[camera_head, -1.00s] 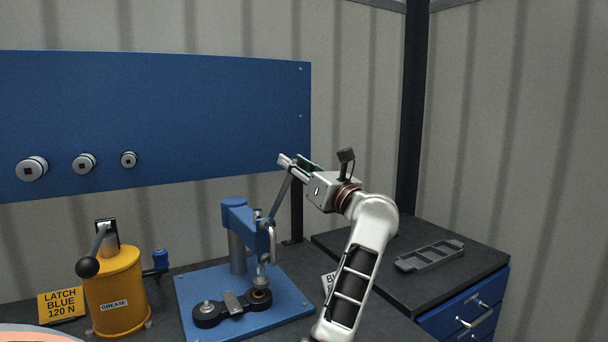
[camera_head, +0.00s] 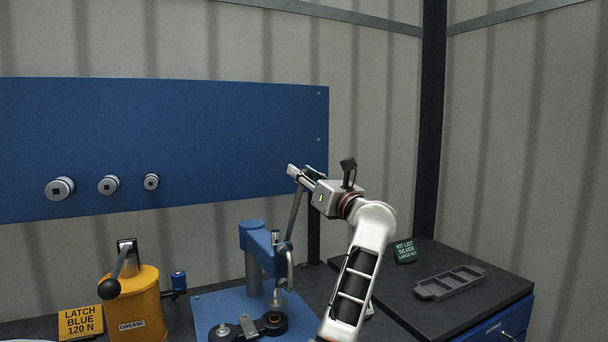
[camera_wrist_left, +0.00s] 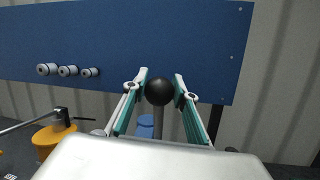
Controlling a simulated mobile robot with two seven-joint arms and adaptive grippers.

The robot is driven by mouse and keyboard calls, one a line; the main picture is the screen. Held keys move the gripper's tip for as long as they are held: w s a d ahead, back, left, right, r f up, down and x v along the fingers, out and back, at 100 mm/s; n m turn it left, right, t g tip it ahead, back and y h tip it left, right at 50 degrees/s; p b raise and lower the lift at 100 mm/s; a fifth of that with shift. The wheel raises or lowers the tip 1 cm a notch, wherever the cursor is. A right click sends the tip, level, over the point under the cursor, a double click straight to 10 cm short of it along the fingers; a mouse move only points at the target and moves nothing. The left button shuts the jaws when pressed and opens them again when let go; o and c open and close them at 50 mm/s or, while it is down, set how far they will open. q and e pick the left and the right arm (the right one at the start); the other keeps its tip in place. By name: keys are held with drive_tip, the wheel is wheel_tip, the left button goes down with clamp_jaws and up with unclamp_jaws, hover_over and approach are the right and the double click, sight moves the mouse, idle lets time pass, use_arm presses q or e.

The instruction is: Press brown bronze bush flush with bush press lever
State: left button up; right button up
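The blue bush press (camera_head: 256,240) stands on a blue base plate. Its lever (camera_head: 296,215) slants up to the right and ends in a black ball knob (camera_wrist_left: 159,91). My left gripper (camera_head: 297,174) is at the lever's top; in the left wrist view its fingers (camera_wrist_left: 160,82) are on both sides of the knob, which fills the gap between them. Below the press ram (camera_head: 277,298) lies a dark two-ended part (camera_head: 247,329) with a brown bronze bush (camera_head: 273,318) at its right end. How deep the bush sits cannot be told. My right gripper is not in view.
A yellow grease pot (camera_head: 138,300) with a black-knobbed handle and a "LATCH BLUE 120 N" sign (camera_head: 81,323) stand on the left. A grey tray (camera_head: 450,283) and a green sign (camera_head: 405,251) are on the right-hand cabinet. A blue panel (camera_head: 220,120) is behind.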

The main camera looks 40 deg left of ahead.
use_arm(q)
drive_tip(key=o, duration=0.3)
drive_tip(key=shift+a+f, duration=0.1)
drive_tip(key=shift+a, duration=0.1)
drive_tip(key=shift+o, duration=0.2)
drive_tip(key=shift+d, duration=0.15)
drive_tip(key=v, duration=1.2)
